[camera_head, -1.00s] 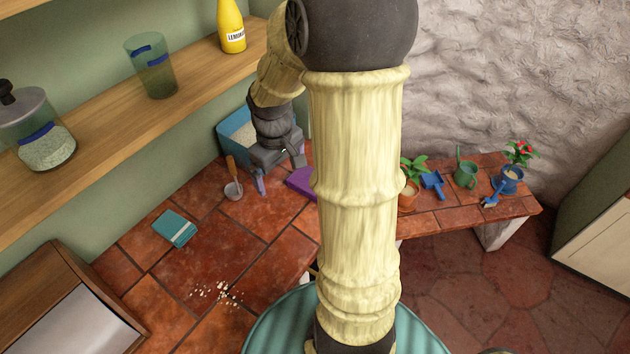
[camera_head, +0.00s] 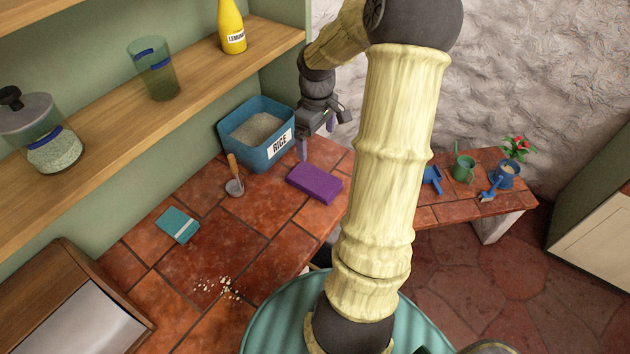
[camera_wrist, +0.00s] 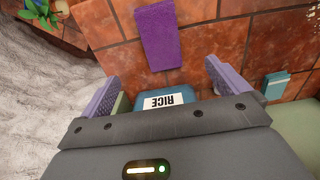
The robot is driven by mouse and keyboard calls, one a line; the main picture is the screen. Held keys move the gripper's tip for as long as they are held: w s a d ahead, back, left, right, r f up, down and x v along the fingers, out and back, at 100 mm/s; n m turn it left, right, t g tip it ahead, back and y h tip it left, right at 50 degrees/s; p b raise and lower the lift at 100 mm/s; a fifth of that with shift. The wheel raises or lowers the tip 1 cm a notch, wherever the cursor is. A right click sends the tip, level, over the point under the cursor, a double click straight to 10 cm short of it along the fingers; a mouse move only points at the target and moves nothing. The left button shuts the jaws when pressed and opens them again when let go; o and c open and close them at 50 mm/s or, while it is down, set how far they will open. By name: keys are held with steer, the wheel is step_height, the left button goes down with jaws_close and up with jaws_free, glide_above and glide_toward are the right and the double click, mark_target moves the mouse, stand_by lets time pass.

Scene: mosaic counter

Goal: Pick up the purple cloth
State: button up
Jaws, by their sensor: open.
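The purple cloth (camera_head: 314,183) is a flat, folded rectangular block lying on the red tiled counter, to the right of the rice box. In the wrist view the cloth (camera_wrist: 158,38) lies beyond the fingertips, at the top middle. My gripper (camera_head: 317,140) is open and empty, above the counter near the rice box and behind the cloth in the head view. In the wrist view its two purple fingers (camera_wrist: 157,78) are spread wide, with nothing between them but counter and part of the rice box below.
The blue rice box (camera_head: 262,137) stands against the wall. A small scoop (camera_head: 234,186) with a wooden handle, a teal packet (camera_head: 177,225) and scattered crumbs (camera_head: 217,289) lie on the counter. A wooden shelf (camera_head: 200,99) runs above the counter.

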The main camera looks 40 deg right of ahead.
glide_above(314, 179)
steer(key=f, duration=1)
steer(key=shift+s+d+f+p, duration=0.2)
steer(key=shift+s+f+p, duration=0.1)
steer(key=shift+f+p, duration=0.05)
steer(key=f, duration=0.3)
steer(key=f+p, duration=0.1)
steer(key=shift+w+a+f, duration=0.1)
steer(key=shift+w+f, duration=0.25)
steer(key=shift+f, duration=0.25)
steer(key=shift+s, duration=0.15)
